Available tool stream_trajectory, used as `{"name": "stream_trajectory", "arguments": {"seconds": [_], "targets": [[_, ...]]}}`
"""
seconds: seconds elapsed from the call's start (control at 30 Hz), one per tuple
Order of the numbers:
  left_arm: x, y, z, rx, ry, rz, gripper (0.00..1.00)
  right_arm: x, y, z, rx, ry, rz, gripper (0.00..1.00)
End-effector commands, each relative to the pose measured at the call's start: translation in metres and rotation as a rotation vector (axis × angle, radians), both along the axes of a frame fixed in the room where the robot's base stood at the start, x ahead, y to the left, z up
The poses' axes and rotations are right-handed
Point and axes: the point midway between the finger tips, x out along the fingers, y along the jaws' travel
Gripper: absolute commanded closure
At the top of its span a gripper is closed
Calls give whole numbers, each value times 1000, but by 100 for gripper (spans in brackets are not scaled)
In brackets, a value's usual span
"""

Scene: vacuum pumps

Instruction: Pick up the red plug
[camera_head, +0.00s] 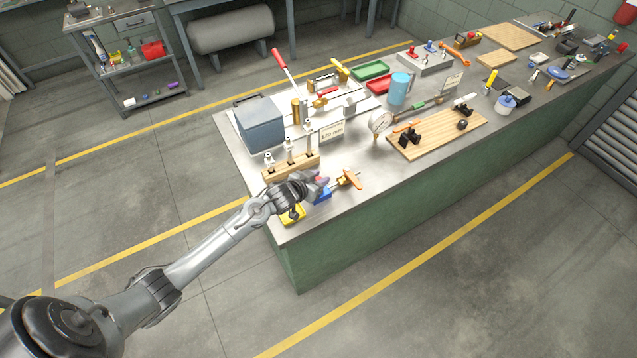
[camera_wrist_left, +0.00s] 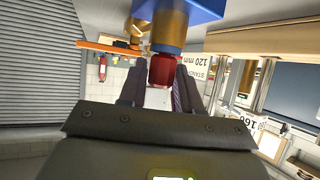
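My left gripper (camera_head: 310,184) is at the near left corner of the metal bench top, beside a small blue pump body (camera_head: 322,196). In the left wrist view, the red plug (camera_wrist_left: 161,71) sits between the two fingers of the gripper (camera_wrist_left: 160,80), one finger close on each side. The plug is in line with a brass fitting (camera_wrist_left: 168,30) on the blue body (camera_wrist_left: 200,9). I cannot tell whether the fingers press on the plug or leave a small gap. In the head view, the gripper hides the plug. My right gripper is not in view.
An orange-handled valve (camera_head: 350,180) lies just right of the gripper, and a yellow object (camera_head: 292,215) lies in front. A wooden block with upright metal parts (camera_head: 291,167) stands close behind. A wooden board (camera_head: 438,134) lies further right.

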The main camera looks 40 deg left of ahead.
Motion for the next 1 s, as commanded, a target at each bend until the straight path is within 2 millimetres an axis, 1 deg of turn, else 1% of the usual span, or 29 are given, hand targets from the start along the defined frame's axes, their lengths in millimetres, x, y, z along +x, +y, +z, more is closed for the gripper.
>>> {"name": "stream_trajectory", "arguments": {"seconds": [0.03,0.1,0.2,0.47,0.67,0.83,0.97,1.0], "targets": [[0,0,0,0,0,0,75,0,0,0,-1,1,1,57],[0,0,0,0,0,0,86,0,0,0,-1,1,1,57],[0,0,0,0,0,0,99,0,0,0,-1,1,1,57],[0,0,0,0,0,0,100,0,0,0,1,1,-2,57],[0,0,7,0,0,0,100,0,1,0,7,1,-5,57],[0,0,24,1,-2,0,100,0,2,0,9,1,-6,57],[0,0,43,1,-4,0,100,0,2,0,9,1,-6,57],[3,-8,45,-1,-2,-3,100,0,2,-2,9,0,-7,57]]}}
